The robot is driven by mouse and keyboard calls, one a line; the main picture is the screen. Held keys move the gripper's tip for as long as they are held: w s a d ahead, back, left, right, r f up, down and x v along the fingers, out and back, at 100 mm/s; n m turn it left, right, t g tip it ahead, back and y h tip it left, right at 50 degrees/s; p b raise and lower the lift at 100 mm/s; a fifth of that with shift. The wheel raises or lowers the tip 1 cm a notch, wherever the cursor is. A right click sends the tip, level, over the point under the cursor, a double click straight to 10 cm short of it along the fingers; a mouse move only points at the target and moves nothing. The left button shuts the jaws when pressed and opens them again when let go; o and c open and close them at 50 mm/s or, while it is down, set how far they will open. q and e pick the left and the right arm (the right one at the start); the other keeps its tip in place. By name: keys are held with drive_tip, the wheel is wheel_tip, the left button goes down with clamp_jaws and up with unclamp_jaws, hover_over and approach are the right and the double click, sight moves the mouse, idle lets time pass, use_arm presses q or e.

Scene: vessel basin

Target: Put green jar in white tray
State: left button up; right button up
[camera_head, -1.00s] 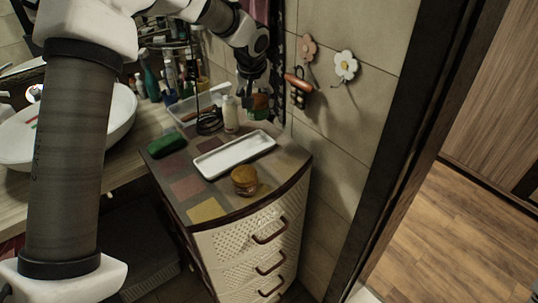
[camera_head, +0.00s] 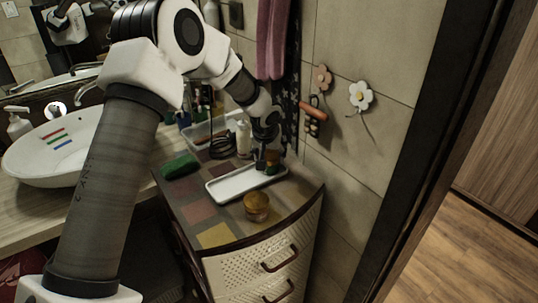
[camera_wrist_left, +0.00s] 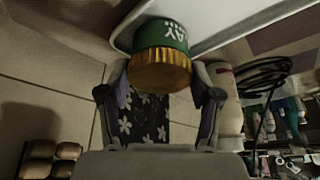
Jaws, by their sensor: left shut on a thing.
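The green jar (camera_wrist_left: 158,38) with a gold ribbed lid (camera_wrist_left: 160,72) is between the fingers of my left gripper (camera_wrist_left: 160,92) in the left wrist view. My left gripper also shows in the head view (camera_head: 267,150), shut on the jar, which is partly hidden by the fingers. The white tray (camera_head: 228,189) lies on the cabinet top, and the jar is at its far right end. In the left wrist view the tray (camera_wrist_left: 205,18) is right behind the jar. I cannot tell whether the jar touches the tray. My right gripper is not in view.
A jar with an orange-brown lid (camera_head: 256,206) stands in front of the tray. A green box-like item (camera_head: 180,166) lies to the left. A white bottle (camera_head: 243,138) and a black wire item (camera_head: 221,146) stand behind the tray. The tiled wall is close on the right.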

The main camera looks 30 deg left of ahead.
use_arm(q)
drive_tip(key=shift+f, duration=0.2)
drive_tip(key=o, duration=1.4)
drive_tip(key=shift+r, duration=0.1)
drive_tip(key=shift+r, duration=0.1)
drive_tip(key=shift+r, duration=0.2)
drive_tip(key=b+v, duration=0.1)
drive_tip(key=v, duration=1)
drive_tip(key=shift+s+r, duration=0.2)
drive_tip(key=shift+r, duration=0.1)
